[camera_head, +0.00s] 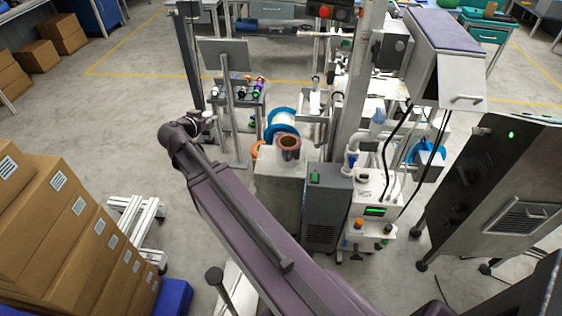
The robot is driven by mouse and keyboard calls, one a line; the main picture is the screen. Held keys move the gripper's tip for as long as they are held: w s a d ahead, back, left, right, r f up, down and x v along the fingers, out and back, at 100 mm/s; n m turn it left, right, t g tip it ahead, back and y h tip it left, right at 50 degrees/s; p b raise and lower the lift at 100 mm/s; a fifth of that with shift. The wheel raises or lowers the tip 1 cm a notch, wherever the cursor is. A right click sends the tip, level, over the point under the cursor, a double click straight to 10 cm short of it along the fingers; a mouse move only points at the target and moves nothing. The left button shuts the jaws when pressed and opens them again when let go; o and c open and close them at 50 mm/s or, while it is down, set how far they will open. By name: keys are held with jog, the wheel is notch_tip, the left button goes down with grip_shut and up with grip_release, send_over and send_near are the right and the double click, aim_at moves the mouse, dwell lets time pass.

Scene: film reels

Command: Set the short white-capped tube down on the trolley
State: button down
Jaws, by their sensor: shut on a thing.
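My gripper (211,121) is small and dark at the far end of my purple-grey arm, left of centre. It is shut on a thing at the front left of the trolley. A small pale patch shows there, but the held short white-capped tube is too small and too covered by my wrist to make out clearly. The trolley (234,104) is a small grey stand with a dark top. Several small tubes or spools, purple, black and green, stand on its right half. I cannot tell whether the held thing touches the trolley.
A grey machine (328,208) stands nearer. Cardboard boxes (60,220) fill the lower left. Floor left of the trolley is clear.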

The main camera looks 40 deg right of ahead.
jog(key=s+d+f+m+g+b, duration=0.1)
jog(key=s+d+f+b, duration=0.3)
jog(key=f+b, duration=0.7)
jog(key=s+d+f+m+g+h+b, duration=0.1)
jog(key=s+d+f+b, duration=0.3)
jog(key=d+f+b, duration=0.5)
jog(key=s+d+f+m+g+b, duration=0.2)
jog(key=s+d+f+b, duration=0.2)
jog(key=f+b, duration=0.8)
jog(key=shift+s+d+f+m+g+h+b, duration=0.35)
jog(key=shift+d+f, duration=0.2)
jog(key=shift+d, duration=0.6)
jog(key=b, duration=0.2)
send_over(268, 164)
jog(key=s, duration=0.1)
jog(key=shift+a+f, duration=0.15)
jog(key=shift+f, duration=0.55)
jog(key=shift+w, duration=0.25)
jog(key=shift+w+d+f+b, duration=0.25)
jog(key=shift+w+f+b, duration=0.05)
jog(key=shift+f, duration=0.25)
jog(key=shift+f+b, duration=1.3)
jog(key=shift+f, duration=0.15)
